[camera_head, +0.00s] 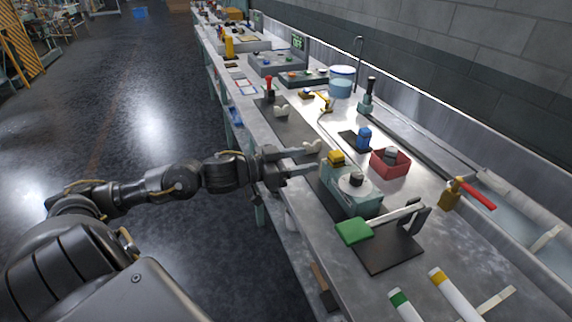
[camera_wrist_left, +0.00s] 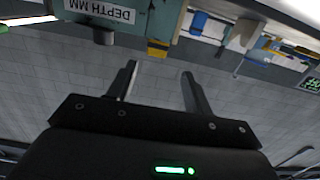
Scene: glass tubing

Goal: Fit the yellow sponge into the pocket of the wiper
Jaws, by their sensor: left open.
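A small yellow block (camera_head: 337,157), which looks like the sponge, sits at the far end of a teal unit (camera_head: 340,196). It also shows in the left wrist view (camera_wrist_left: 157,47), beside the unit's "DEPTH MM" label. I cannot tell for sure which part is the wiper or its pocket. My left gripper (camera_head: 311,160) is open and empty, just left of the yellow block, its fingers pointing toward it. In the left wrist view the block appears ahead of the gap between the fingers (camera_wrist_left: 158,72), apart from them. My right gripper is not in view.
A red box (camera_head: 390,162) and a blue piece (camera_head: 364,138) stand to the right. A green-ended lever on a dark plate (camera_head: 385,252) lies nearer. White pieces (camera_head: 281,111) sit on a dark mat beyond the gripper. The bench runs along a wall; open floor lies left.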

